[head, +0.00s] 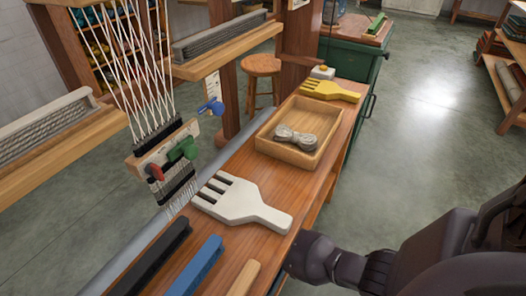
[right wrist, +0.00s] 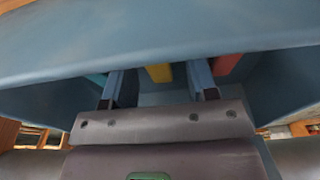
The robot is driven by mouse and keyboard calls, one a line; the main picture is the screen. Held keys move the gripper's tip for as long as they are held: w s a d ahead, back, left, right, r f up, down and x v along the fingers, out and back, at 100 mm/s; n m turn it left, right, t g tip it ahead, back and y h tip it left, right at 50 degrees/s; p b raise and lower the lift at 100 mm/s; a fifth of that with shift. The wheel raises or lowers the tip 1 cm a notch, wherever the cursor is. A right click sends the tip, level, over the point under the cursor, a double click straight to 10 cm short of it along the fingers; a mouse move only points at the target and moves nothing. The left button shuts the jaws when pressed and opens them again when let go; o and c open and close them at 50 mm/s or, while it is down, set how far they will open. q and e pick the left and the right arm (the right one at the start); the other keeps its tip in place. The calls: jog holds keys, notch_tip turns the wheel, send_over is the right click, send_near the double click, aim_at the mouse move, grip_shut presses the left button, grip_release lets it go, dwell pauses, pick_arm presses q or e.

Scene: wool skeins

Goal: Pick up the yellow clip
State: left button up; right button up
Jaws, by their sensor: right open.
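In the right wrist view, my right gripper (right wrist: 157,86) is open, with its two blue-grey fingers apart. A small yellow piece (right wrist: 159,73) shows between and beyond the fingers, partly cut off by a blue rim. It may be the yellow clip, but too little shows to be sure. It is not between closed jaws. My left gripper is out of view.
A large blue container-like body (right wrist: 160,35) surrounds my right fingers closely. A red piece (right wrist: 228,64) and a teal piece (right wrist: 97,78) lie beside them. In the head view, the bench holds a white comb (head: 243,203), yellow comb (head: 330,91) and wooden tray (head: 264,145).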

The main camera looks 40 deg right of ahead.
jog(key=shift+w, duration=0.1)
jog(key=shift+c, duration=0.4)
grip_shut()
jog(key=shift+r, duration=0.1)
